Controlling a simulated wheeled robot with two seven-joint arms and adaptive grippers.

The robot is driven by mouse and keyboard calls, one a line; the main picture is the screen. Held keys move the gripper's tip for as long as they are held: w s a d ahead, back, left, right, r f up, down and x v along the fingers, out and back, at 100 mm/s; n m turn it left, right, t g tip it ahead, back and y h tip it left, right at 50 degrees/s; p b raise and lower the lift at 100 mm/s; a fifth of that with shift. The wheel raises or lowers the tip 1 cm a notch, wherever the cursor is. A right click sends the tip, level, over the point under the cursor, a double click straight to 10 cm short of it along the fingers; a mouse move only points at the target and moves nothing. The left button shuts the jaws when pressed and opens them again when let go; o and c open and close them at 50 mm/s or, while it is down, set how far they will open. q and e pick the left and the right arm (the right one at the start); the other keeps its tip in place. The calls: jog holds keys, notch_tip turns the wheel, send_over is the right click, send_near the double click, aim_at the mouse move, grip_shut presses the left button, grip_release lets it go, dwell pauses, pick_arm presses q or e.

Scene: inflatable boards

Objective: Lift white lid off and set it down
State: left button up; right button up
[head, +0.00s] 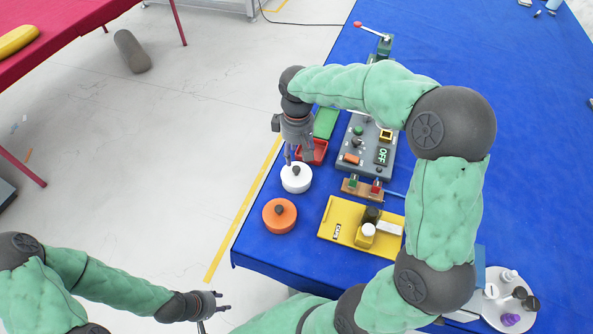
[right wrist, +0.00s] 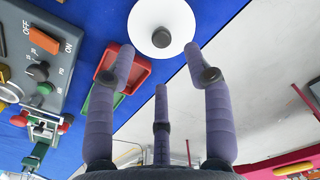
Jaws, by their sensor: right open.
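The white lid (head: 296,175), round with a dark knob, sits near the left edge of the blue table. It also shows at the top of the right wrist view (right wrist: 176,38). What is under it is hard to make out. My right gripper (head: 298,158) is open and empty, with its fingers pointing down just above and behind the lid. In the right wrist view, its spread fingers (right wrist: 161,62) point toward the lid and appear apart from it. My left gripper (head: 218,302) is open and empty, off the table at the lower left.
An orange lidded pot (head: 279,218) stands close in front of the white lid. A red tray (head: 318,155) and a green tray (head: 326,122) lie behind it. A grey switch panel (head: 365,150) and a yellow board (head: 340,219) are to the right.

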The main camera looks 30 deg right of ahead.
aim_at(296, 168)
notch_tip(296, 168, down, 2)
jog(key=shift+f, duration=0.25)
jog(key=shift+a+f+b, duration=0.1)
jog(key=shift+f+b, duration=1)
jog(key=shift+f, duration=1.45)
grip_shut()
